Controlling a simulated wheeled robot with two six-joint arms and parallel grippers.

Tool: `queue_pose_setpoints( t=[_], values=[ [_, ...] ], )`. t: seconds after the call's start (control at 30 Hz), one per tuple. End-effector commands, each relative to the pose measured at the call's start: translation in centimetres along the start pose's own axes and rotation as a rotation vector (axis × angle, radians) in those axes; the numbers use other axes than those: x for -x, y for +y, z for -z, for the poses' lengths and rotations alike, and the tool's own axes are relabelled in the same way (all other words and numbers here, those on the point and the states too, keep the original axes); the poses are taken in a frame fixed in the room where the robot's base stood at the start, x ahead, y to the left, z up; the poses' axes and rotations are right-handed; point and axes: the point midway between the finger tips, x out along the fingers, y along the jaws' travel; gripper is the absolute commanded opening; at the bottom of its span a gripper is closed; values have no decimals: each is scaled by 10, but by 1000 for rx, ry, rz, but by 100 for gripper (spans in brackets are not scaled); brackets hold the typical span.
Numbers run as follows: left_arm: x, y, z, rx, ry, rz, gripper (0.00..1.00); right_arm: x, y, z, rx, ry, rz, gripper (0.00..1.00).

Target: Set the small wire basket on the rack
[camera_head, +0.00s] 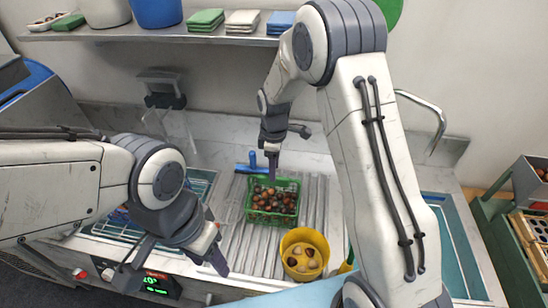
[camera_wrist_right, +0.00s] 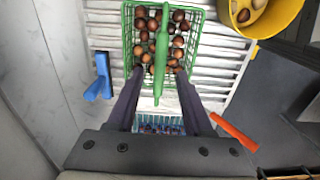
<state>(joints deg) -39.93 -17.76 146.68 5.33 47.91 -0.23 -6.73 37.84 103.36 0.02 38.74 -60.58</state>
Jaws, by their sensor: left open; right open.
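The small green wire basket (camera_head: 251,203) holds brown chestnuts and stands on a ribbed metal rack surface (camera_head: 238,245) in the middle of the counter. In the right wrist view the green basket (camera_wrist_right: 127,40) has a long green handle (camera_wrist_right: 161,52) across its middle. My right gripper (camera_head: 272,172) is open at the basket's far edge. In the wrist view its fingers (camera_wrist_right: 159,75) lie either side of the handle's near end; I cannot tell whether they touch it. My left gripper (camera_head: 217,260) is open and empty, left of the basket and apart from it.
A yellow bucket (camera_head: 322,240) with pale pieces stands close right of the basket. A blue-handled item (camera_head: 251,162) lies behind the basket. A blue wire grid (camera_head: 115,228) is at the left. A shelf (camera_head: 160,34) with folded cloths and containers runs along the back wall.

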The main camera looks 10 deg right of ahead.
Motion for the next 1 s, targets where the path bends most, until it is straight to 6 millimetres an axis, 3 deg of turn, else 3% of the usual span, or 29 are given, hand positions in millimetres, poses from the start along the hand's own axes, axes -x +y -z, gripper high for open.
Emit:
queue_pose_setpoints(
  t=[0.1,0.3,0.53,0.6,0.67,0.77,0.87,1.0],
  values=[
    [-14,-1,-1,2,0,0,50,24,1,1,0,4,-6,51],
    [-22,-2,-1,4,0,0,50,57,1,0,0,2,-3,51],
    [-24,-2,-1,4,0,0,50,71,-1,1,-1,0,0,51],
    [-24,-2,-1,4,0,0,50,76,-11,5,-11,3,0,51],
    [-24,-2,-1,4,0,0,50,84,-29,11,-35,8,-1,51],
    [-24,-2,-1,4,0,0,50,102,-83,24,-111,26,-2,51],
    [-24,-2,-1,4,0,0,50,117,-152,24,-214,43,7,51],
    [-24,-2,-1,4,0,0,50,123,-235,5,-360,63,26,51]
  ],
)
